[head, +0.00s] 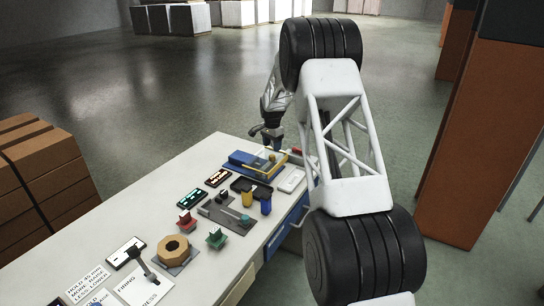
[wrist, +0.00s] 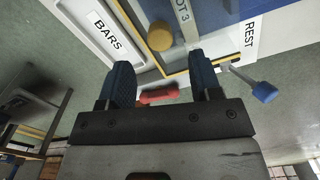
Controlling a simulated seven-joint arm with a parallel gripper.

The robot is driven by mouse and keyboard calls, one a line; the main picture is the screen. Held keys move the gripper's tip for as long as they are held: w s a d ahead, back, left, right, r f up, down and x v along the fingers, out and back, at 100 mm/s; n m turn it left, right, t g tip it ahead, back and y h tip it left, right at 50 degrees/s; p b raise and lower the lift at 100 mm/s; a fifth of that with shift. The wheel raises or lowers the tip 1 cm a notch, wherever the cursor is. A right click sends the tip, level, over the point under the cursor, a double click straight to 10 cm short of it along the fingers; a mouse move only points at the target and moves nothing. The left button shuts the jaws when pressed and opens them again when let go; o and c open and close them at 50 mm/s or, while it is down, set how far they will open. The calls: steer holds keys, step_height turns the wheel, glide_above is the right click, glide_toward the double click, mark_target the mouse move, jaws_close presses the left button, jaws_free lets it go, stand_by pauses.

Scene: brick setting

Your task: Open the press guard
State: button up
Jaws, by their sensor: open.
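The press, with a blue base (head: 241,158), stands at the far end of the white table. A see-through guard with a yellow frame (head: 262,173) lies over it and looks lowered. In the wrist view a yellow edge (wrist: 172,72) and a round yellow knob (wrist: 160,37) show beyond my fingers. A red bar (wrist: 158,95), perhaps the guard's handle, appears between the fingers. My gripper (head: 268,135) hangs at the press's far side. Its two blue-black fingers (wrist: 162,80) are open; I cannot tell whether they touch the red bar.
A tray marked BARS (wrist: 107,32) and a REST label (wrist: 249,32) are close by. A lever with a blue knob (wrist: 264,91) stands right of the fingers.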

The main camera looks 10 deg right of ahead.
mark_target(272, 155)
steer(key=shift+f, duration=2.9)
steer(key=shift+c, duration=0.3)
jaws_close()
